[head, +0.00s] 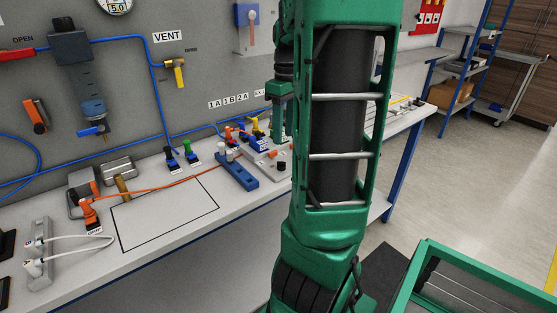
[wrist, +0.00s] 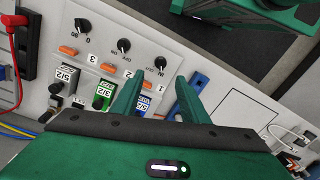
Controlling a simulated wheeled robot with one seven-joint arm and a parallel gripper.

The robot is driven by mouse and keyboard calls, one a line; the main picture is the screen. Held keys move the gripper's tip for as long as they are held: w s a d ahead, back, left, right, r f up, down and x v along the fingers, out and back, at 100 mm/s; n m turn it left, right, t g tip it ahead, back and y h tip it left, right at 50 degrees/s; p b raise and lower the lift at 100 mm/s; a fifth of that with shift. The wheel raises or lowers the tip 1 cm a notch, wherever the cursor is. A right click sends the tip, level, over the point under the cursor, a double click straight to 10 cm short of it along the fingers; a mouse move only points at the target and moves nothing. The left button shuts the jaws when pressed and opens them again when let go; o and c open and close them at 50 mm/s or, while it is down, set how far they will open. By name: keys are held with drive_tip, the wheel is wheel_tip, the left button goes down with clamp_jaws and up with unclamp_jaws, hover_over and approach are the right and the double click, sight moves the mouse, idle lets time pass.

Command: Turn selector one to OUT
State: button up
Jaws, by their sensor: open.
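A light panel in the wrist view (wrist: 115,22) carries three black rotary knobs beside the numbers 3, 2 and 1. The knob nearest number 1, selector one (wrist: 160,62), has small lettering around it; its pointer setting is too small to read surely. My gripper (wrist: 160,76) is open, its two green fingers apart with their tips close to this knob. No contact can be made out. In the head view the panel (head: 270,158) is partly hidden behind my green arm.
Labelled valve blocks, including a green one (wrist: 103,96), stand beside the panel near the left finger. A blue bar (wrist: 198,82) lies right of the fingers.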

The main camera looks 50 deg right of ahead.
sight(282, 162)
drive_tip(key=f, duration=0.9)
drive_tip(key=shift+s+a+f, duration=0.1)
drive_tip(key=shift+a+f, duration=0.25)
drive_tip(key=c, duration=1)
drive_tip(key=shift+a, duration=0.15)
clamp_jaws()
